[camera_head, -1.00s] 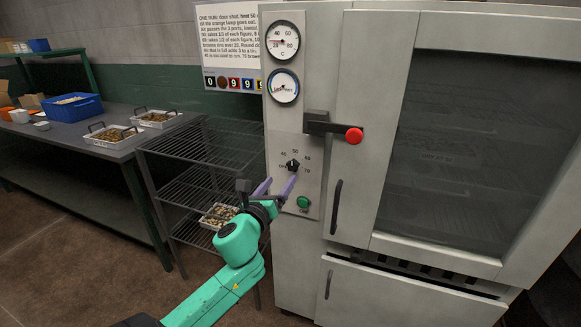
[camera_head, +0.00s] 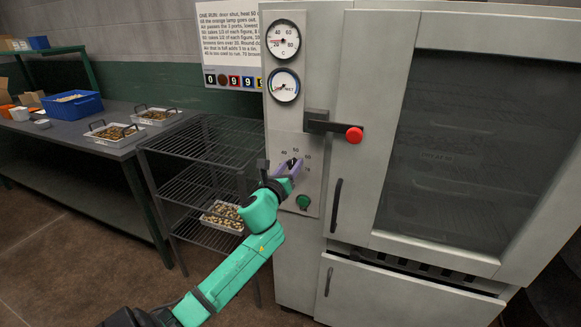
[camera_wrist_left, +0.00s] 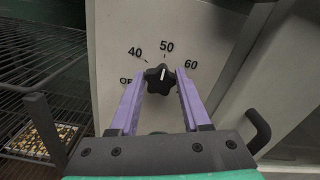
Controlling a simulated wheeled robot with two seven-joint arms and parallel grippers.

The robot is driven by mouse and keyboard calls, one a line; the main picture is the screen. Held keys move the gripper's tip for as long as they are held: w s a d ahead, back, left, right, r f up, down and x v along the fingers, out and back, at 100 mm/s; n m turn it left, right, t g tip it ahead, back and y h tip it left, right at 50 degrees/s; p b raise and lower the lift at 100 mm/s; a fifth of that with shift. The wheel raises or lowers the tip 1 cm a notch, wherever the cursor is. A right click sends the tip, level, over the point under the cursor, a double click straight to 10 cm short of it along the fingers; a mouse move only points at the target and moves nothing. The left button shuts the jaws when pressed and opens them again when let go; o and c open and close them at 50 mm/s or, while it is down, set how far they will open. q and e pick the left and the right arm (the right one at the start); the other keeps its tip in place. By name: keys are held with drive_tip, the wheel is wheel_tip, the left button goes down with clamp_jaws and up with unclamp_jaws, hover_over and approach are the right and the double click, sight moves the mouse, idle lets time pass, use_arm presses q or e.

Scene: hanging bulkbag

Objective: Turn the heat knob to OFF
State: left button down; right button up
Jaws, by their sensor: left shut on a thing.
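The heat knob (camera_wrist_left: 160,78) is black and lobed, on the oven's grey control panel (camera_wrist_left: 120,25). Its white mark points about up, toward the 50. The numbers 40, 50 and 60 are readable around it, and the OFF label (camera_wrist_left: 126,81) is partly covered by a finger. My left gripper (camera_head: 289,166) has its purple fingers on either side of the knob and is shut on it, as the left wrist view (camera_wrist_left: 160,85) also shows. In the head view the fingers partly hide the knob. My right gripper is not in view.
A green button (camera_head: 303,202) sits below the knob. A latch handle with a red end (camera_head: 354,135) sticks out above right. Two round gauges (camera_head: 283,86) are higher up. A wire rack (camera_head: 200,145) with a tray of pieces (camera_head: 222,217) stands close on the left.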

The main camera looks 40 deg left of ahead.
use_arm(q)
drive_tip(key=shift+n, duration=0.4)
drive_tip(key=n+p, duration=0.1)
drive_tip(key=n, duration=0.4)
drive_tip(key=shift+a, duration=0.1)
drive_tip(key=n+p, duration=0.1)
drive_tip(key=n, duration=0.5)
drive_tip(key=shift+f+n, duration=0.15)
drive_tip(key=shift+n, duration=0.25)
drive_tip(key=n+p, duration=0.1)
drive_tip(key=n, duration=0.4)
drive_tip(key=shift+f+n+p, duration=0.1)
drive_tip(key=shift+n+p, duration=0.2)
drive_tip(key=shift+p, duration=0.1)
drive_tip(key=n+p, duration=0.1)
drive_tip(key=n, duration=0.4)
drive_tip(key=shift+f+n+p, duration=0.15)
drive_tip(key=shift+n+p, duration=0.15)
drive_tip(key=shift+p, duration=0.1)
drive_tip(key=shift+c, duration=1.8)
unclamp_jaws()
